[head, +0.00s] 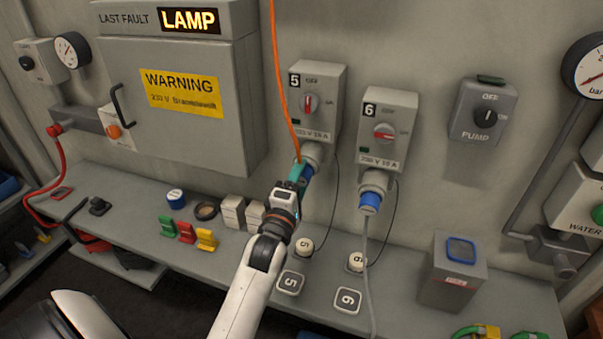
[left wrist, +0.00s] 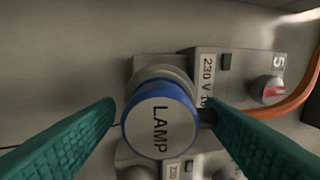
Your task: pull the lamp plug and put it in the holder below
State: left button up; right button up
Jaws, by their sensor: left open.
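The lamp plug (left wrist: 158,128) has a blue rim and a grey face marked LAMP. It sits in the socket under switch box 5 (head: 316,95); its blue edge (head: 308,172) shows beside my gripper in the head view. An orange cable (head: 279,75) runs up from there. My left gripper (head: 296,176) is open, with its teal fingers (left wrist: 160,112) on either side of the plug. The right finger is close to the plug; contact cannot be told. A grey box with a blue-framed top (head: 450,285) stands on the bench, possibly the holder. My right gripper is not in view.
Switch box 6 (head: 387,125) has a blue plug (head: 371,200) with a grey cable. Colored clips (head: 186,232) and small blocks stand left of my arm. The pump switch (head: 484,112) is at right.

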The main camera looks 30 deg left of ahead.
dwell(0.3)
pick_arm(q)
jog(key=c, duration=1.3)
jog(key=shift+s+f, duration=0.15)
jog(key=shift+s, duration=0.05)
jog(key=shift+p+v, duration=0.4)
jog(key=shift+v, duration=2.4)
